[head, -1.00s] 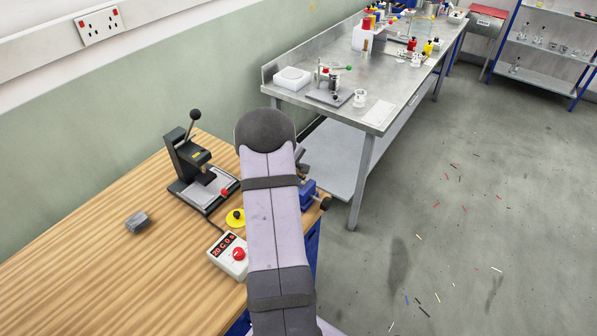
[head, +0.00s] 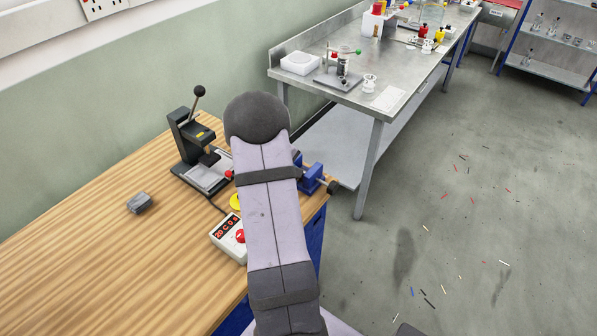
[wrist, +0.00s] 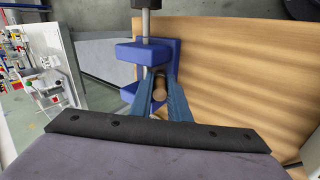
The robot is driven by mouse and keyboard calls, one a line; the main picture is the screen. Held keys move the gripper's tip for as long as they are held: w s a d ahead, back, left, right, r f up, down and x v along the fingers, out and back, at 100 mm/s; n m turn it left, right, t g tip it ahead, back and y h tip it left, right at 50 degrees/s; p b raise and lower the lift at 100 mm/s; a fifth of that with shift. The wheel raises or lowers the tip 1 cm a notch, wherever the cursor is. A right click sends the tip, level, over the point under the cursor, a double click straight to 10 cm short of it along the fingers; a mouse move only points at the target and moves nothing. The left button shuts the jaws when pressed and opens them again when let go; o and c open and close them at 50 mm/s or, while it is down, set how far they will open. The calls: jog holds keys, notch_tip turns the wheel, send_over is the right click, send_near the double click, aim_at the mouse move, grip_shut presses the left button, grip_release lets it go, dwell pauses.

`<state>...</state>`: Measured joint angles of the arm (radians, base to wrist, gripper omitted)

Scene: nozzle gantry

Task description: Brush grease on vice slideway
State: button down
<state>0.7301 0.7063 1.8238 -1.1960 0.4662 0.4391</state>
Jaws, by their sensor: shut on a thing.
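The blue vice (head: 312,180) is at the right edge of the wooden bench, partly hidden behind my arm in the head view. In the wrist view the vice (wrist: 150,51) is just ahead of my gripper (wrist: 161,90), with its grey screw and slideway between blue blocks. My gripper's blue fingers are shut on a brown, round-ended thing (wrist: 160,88), which looks like the brush handle. Its bristle end is hidden, so I cannot tell whether it touches the slideway. In the head view my gripper is hidden by my arm.
A steel table (head: 345,95) stands behind. The bench's left part is clear.

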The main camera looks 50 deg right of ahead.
jog(key=shift+a, duration=0.5)
jog(key=shift+a+r+p, duration=0.1)
jog(key=shift+r+p, duration=0.15)
jog(key=shift+p, duration=0.25)
jog(key=shift+d+f, duration=0.25)
jog(key=shift+d, duration=1)
jog(key=shift+d+p, duration=0.95)
jog(key=shift+d, duration=1.3)
jog(key=shift+d+r+p, duration=0.15)
jog(key=shift+r+p, duration=0.15)
jog(key=shift+r, duration=0.05)
jog(key=shift+r+p, duration=0.3)
jog(key=shift+r, duration=0.65)
jog(key=shift+r+p, duration=0.5)
jog(key=shift+r, duration=0.15)
notch_tip(320, 180, up, 4)
jog(key=p, duration=0.2)
jog(key=shift+p, duration=0.35)
